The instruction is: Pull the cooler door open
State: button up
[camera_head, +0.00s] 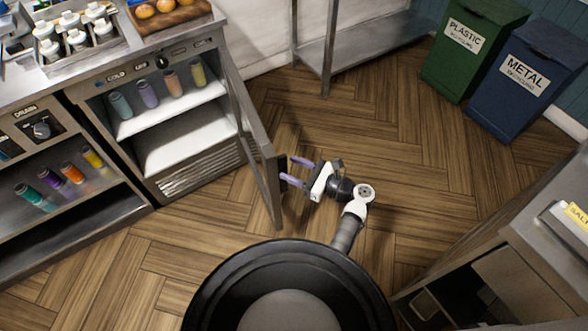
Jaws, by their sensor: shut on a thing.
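The cooler (200,172) stands at the left under the counter, with a lit interior, shelves and a grille at its bottom. Its glass cooler door (267,172) stands wide open, swung out to the right, with a dark metal frame. My gripper (284,169) is at the outer face of the door near its free edge. Its two purple fingers are around the door's handle, which is mostly hidden between the fingers and the frame.
Several coloured cups (148,95) stand inside the cooler. Green (462,50) and blue (520,85) bins stand at the back right. A grey counter (545,210) is at the right. The wooden floor between is clear.

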jog(key=shift+w+a+r, duration=0.25)
jog(key=shift+w+a, duration=0.05)
jog(key=shift+w, duration=0.4)
jog(key=o, duration=0.9)
jog(key=shift+c, duration=0.2)
jog(key=o, duration=0.5)
jog(key=shift+w+a+f, duration=0.1)
jog(key=shift+w, duration=0.1)
jog(key=shift+c, duration=0.3)
jog(key=shift+d, duration=0.2)
jog(key=shift+c, duration=0.8)
jog(key=shift+s+d, duration=0.15)
jog(key=shift+c, duration=0.3)
jog(key=b+v, duration=0.1)
jog(key=v, duration=0.5)
jog(key=b+v, duration=0.2)
jog(key=v, duration=0.5)
jog(key=shift+s+f, duration=0.1)
jog(key=shift+s, duration=0.25)
jog(key=c, duration=0.5)
jog(key=shift+o, duration=0.2)
jog(key=shift+s+d, duration=0.15)
jog(key=shift+d, duration=0.05)
jog(key=shift+s, duration=0.1)
